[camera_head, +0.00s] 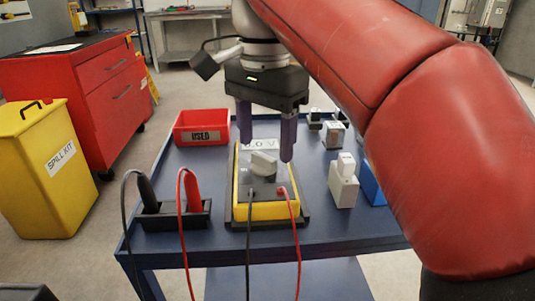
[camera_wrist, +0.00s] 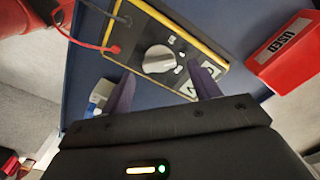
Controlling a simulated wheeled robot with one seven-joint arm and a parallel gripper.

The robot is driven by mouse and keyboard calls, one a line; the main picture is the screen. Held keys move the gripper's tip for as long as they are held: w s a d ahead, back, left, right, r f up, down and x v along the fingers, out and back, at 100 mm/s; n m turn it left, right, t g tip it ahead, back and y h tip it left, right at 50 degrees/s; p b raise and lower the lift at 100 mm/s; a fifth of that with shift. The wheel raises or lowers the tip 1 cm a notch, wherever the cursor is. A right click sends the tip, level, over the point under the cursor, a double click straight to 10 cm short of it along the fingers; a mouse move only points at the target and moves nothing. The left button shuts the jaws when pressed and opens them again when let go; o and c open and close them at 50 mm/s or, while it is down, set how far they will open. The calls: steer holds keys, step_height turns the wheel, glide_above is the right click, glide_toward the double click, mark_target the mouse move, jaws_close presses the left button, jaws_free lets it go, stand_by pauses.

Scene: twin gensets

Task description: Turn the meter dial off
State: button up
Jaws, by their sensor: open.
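The yellow-edged meter (camera_head: 266,205) lies in a dark holder on the blue cart top. Its light grey dial (camera_head: 263,163) has a raised grip bar and sits between the meter's display and its lead sockets. The dial also shows clearly in the wrist view (camera_wrist: 158,59). My gripper (camera_head: 265,150) points down over the meter's far part, with its two purple fingers apart. In the wrist view, my open fingers (camera_wrist: 164,88) are on either side of the dial's near side. Nothing is held. I cannot tell whether the fingers touch anything.
A red bin marked USED (camera_head: 202,127) stands at the cart's back left. Black and red probes (camera_head: 192,190) stand in a black holder at the left, their leads hanging in front. White blocks (camera_head: 343,183) stand at the right. A red cabinet (camera_head: 100,95) and yellow spill kit bin (camera_head: 47,168) are further left.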

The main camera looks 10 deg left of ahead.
steer(key=shift+f, duration=1.1)
steer(key=shift+c, duration=0.3)
steer(key=c, duration=0.9)
steer(key=shift+r+n, duration=0.1)
steer(key=shift+n, duration=0.2)
steer(key=n+p, duration=0.3)
steer(key=shift+r, duration=0.1)
steer(key=n+p, duration=0.2)
steer(key=n, duration=0.3)
steer(key=shift+a, duration=0.1)
steer(key=shift+f, duration=0.2)
